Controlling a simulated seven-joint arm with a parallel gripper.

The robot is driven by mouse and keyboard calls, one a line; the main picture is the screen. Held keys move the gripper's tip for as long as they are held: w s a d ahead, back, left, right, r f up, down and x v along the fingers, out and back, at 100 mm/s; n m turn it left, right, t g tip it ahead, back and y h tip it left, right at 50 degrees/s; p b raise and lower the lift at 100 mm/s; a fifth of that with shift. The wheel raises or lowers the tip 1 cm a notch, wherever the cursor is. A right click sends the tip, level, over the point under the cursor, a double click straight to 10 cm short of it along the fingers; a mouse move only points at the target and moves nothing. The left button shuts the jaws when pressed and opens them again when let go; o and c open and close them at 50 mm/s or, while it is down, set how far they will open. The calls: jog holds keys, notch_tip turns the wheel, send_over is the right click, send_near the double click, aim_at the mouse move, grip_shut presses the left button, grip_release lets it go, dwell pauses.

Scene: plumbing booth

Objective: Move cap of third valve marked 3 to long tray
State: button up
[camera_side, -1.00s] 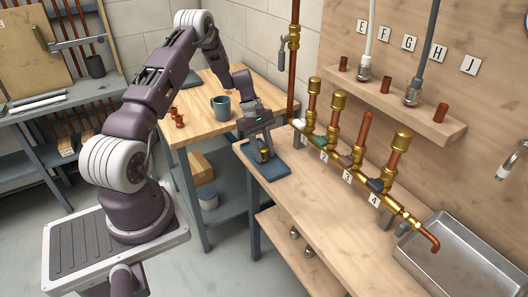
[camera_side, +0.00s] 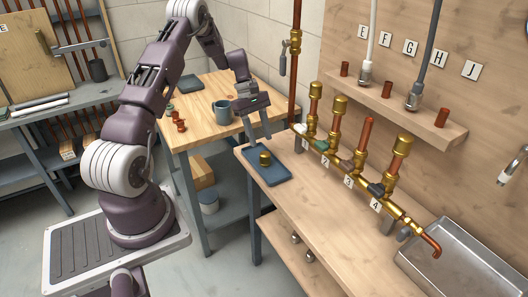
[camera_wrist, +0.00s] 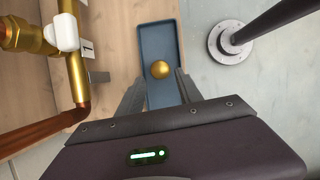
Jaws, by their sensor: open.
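The brass cap (camera_side: 264,158) rests in the long blue tray (camera_side: 270,176) at the left end of the bench. In the wrist view the cap (camera_wrist: 160,69) lies on the tray floor (camera_wrist: 158,38), ahead of my fingertips. My gripper (camera_side: 258,142) is open and empty, above and apart from the cap. The third valve (camera_side: 362,145), by the label 3 (camera_side: 349,182), has a bare copper top with no cap. The valves marked 1, 2 and 4 have brass caps, such as the cap on the fourth (camera_side: 403,145).
The brass manifold with its valves stands right of the tray. A metal sink (camera_side: 465,262) is at the right end. A wooden table (camera_side: 205,120) with a blue-grey mug (camera_side: 222,112) stands behind left. A copper riser (camera_side: 295,70) rises near my gripper.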

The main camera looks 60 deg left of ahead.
jog(key=v, duration=0.4)
notch_tip(320, 180, up, 7)
jog(key=m, duration=0.2)
send_over(264, 153)
jog(key=s+d+r+m+y, duration=0.3)
jog(key=d+r+m, duration=0.2)
jog(key=d+r, duration=0.55)
jog(key=s+d+r+m+t, duration=0.1)
jog(key=s+d+m+t, duration=0.1)
jog(key=s+d+m, duration=0.4)
jog(key=s+d+r+m+t+y, duration=0.1)
jog(key=s+d+m, duration=0.5)
jog(key=s, duration=0.9)
jog(key=shift+s+d+r+t+y, duration=0.15)
jog(key=shift+d+r+t+y, duration=0.15)
jog(key=shift+d+r+t, duration=0.7)
